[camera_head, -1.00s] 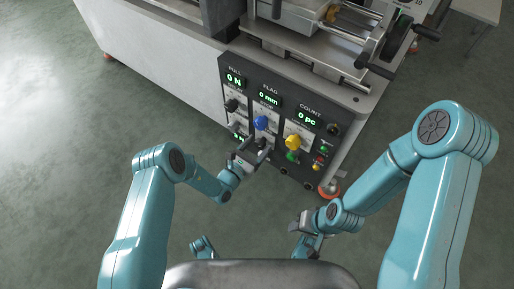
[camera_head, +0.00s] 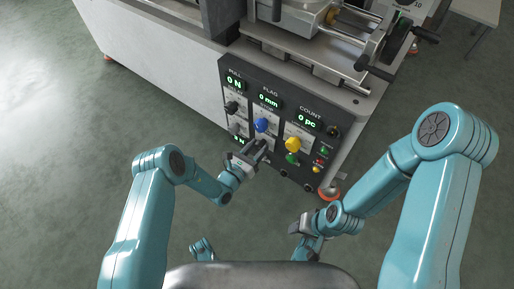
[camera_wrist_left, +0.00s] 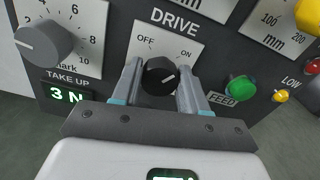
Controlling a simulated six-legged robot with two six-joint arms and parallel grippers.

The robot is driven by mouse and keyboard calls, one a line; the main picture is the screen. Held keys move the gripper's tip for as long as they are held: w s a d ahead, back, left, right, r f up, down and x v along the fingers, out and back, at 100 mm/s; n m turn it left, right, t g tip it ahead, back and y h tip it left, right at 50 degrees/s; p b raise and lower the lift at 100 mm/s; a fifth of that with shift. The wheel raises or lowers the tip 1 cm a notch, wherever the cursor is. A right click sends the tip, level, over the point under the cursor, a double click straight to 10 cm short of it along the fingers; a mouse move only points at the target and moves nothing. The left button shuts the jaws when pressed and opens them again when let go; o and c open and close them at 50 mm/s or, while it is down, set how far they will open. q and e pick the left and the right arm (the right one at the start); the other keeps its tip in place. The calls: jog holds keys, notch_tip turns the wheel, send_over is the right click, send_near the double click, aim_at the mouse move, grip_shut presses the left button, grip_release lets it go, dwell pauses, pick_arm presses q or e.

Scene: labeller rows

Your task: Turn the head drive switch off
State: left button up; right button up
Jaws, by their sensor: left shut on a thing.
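The drive switch is a black rotary knob (camera_wrist_left: 160,76) under the label DRIVE in the left wrist view, with OFF at its upper left and ON at its upper right. Its white mark points to the upper right, towards ON. My left gripper (camera_wrist_left: 160,88) is shut on the knob, one finger on each side. In the head view my left gripper (camera_head: 258,148) is at the lower part of the panel and hides the knob. My right gripper (camera_head: 298,224) hangs low, away from the panel; its jaws are too small to read.
The dark control panel (camera_head: 290,115) carries a blue knob (camera_head: 262,125), a yellow knob (camera_head: 293,144) and a green feed button (camera_wrist_left: 241,87) nearby. A grey take-up knob (camera_wrist_left: 42,43) is left of the drive switch. The floor before the panel is clear.

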pick_arm(q)
jog(key=n, duration=0.4)
jog(key=shift+a+f+n, duration=0.1)
jog(key=shift+n, duration=0.2)
jog(key=n, duration=0.3)
jog(key=shift+n, duration=0.3)
jog(key=n, duration=0.4)
jog(key=shift+f, duration=0.15)
jog(key=shift+n+b, duration=0.3)
jog(key=shift+n, duration=1.8)
jog(key=o, duration=1.1)
jog(key=shift+c, duration=0.2)
